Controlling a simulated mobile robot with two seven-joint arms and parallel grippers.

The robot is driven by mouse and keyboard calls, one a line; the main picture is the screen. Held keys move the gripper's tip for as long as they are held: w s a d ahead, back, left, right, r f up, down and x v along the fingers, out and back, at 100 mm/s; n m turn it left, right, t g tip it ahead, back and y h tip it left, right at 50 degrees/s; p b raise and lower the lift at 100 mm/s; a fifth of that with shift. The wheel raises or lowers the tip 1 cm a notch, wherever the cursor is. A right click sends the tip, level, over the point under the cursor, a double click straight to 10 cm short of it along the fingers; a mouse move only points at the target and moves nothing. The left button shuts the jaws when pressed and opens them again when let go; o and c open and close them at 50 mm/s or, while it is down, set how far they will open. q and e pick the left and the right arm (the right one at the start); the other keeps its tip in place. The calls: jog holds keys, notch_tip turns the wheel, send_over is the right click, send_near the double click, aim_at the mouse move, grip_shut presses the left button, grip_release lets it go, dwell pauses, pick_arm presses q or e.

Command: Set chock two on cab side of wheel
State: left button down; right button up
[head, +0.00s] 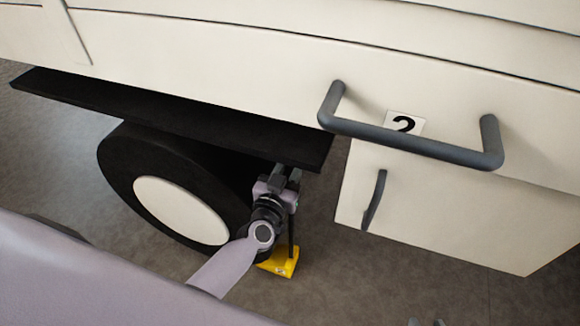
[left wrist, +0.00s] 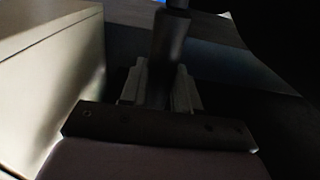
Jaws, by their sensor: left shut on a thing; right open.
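The yellow chock (head: 281,262) is low by the floor at the lower right of the black wheel (head: 118,165), which has a pale hub. A dark upright post (head: 292,232) rises from the chock. My left gripper (head: 284,180) is shut on the upper part of this post, beside the wheel. In the left wrist view, the dark post (left wrist: 168,55) stands between the two fingers of the left gripper (left wrist: 158,88). My arm hides part of the chock, so I cannot tell whether it touches the wheel or the floor. Only the tips of my right gripper (head: 427,322) show at the bottom edge, apart and empty.
A black fender plate (head: 190,110) overhangs the wheel, close to my left gripper. Grey floor (head: 370,275) is clear right of the chock.

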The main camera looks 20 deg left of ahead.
pick_arm(q)
jog(key=shift+w+r, duration=0.1)
jog(key=shift+r, duration=0.05)
jog(key=c, duration=0.8)
grip_release()
jog(key=shift+o, duration=0.3)
jog(key=shift+s+f, duration=0.2)
jog(key=shift+f, duration=0.3)
jog(key=shift+s+r, duration=0.1)
jog(key=shift+s, duration=0.1)
jog(key=s, duration=0.2)
jog(key=s+p, duration=0.1)
jog(key=s, duration=0.2)
jog(key=shift+s+a+r, duration=0.1)
jog(key=shift+s+r, duration=0.1)
jog(key=s+a+f+m+g+h, duration=0.1)
jog(key=s+f+g, duration=0.25)
jog(key=s, duration=0.55)
jog(key=s+a+f+m+g+h, duration=0.15)
jog(key=s+g, duration=0.25)
jog(key=s, duration=0.5)
notch_tip(320, 180, up, 14)
jog(key=a+p, duration=0.1)
jog(key=p, duration=1.6)
jog(key=shift+s+f+y, duration=0.25)
jog(key=shift+s+y, duration=0.15)
jog(key=shift+y, duration=0.05)
